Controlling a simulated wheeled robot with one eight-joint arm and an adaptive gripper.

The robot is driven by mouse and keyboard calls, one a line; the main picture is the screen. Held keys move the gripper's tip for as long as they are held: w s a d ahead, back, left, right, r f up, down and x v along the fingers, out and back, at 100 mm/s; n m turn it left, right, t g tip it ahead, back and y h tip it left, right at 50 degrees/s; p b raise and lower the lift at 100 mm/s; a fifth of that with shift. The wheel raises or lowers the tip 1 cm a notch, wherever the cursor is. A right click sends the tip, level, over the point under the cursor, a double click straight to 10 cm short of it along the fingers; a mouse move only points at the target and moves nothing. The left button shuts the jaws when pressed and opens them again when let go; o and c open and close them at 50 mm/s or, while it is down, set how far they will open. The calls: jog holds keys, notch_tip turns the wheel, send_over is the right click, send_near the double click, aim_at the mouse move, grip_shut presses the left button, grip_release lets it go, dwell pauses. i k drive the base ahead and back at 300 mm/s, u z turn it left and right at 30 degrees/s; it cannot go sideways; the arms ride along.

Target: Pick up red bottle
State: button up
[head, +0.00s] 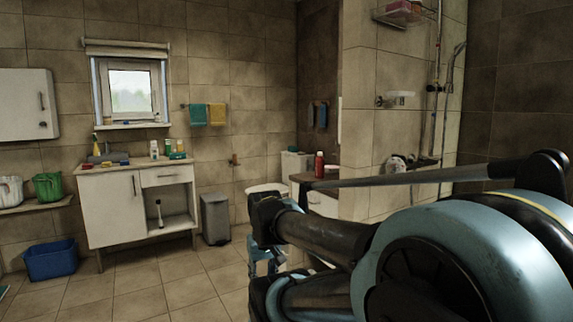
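The red bottle (319,165) stands upright on a small cabinet with a brown top (302,178), right of the middle of the head view. It is small and looks dark red. My arm fills the lower right foreground, and one of its thin links passes just below and in front of the bottle, hiding part of the cabinet. I cannot make out my gripper's fingers in this view, and nothing is seen touching the bottle.
A blue basin (51,260) and a grey bin (215,218) are on the floor. A tiled wall (385,125) with shower fittings rises right of the bottle. The middle-left floor is clear.

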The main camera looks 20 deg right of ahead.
aim_at(320, 162)
jog(key=u, duration=0.05)
jog(key=i, duration=1.75)
jog(key=z, duration=0.4)
